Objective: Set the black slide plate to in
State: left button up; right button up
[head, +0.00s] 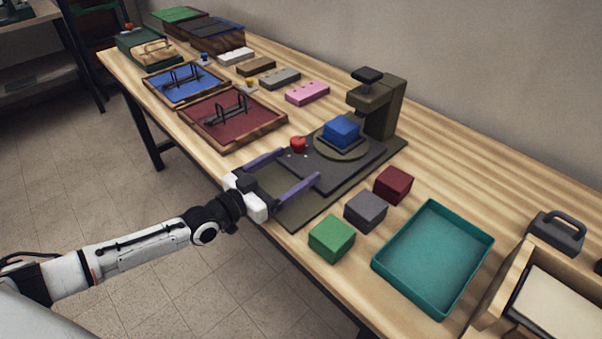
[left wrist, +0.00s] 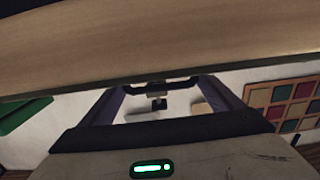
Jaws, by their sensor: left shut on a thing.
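The black slide plate (head: 334,178) lies on the olive base (head: 299,218) of a press (head: 378,104) in the head view. In the left wrist view the fingers (left wrist: 165,98) show below a wooden edge, with the plate not clear. My right gripper is not in view.
Green (head: 332,238), grey (head: 365,210) and dark red (head: 393,184) blocks stand right of the base. A red tray (head: 205,125) and a pink block (head: 307,93) are to the left. The press head overhangs behind the blue block.

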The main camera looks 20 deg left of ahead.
pick_arm(q)
jog(key=shift+d, duration=0.2)
jog(key=o, duration=1.2)
jog(key=v, duration=1)
jog(key=shift+s, duration=0.1)
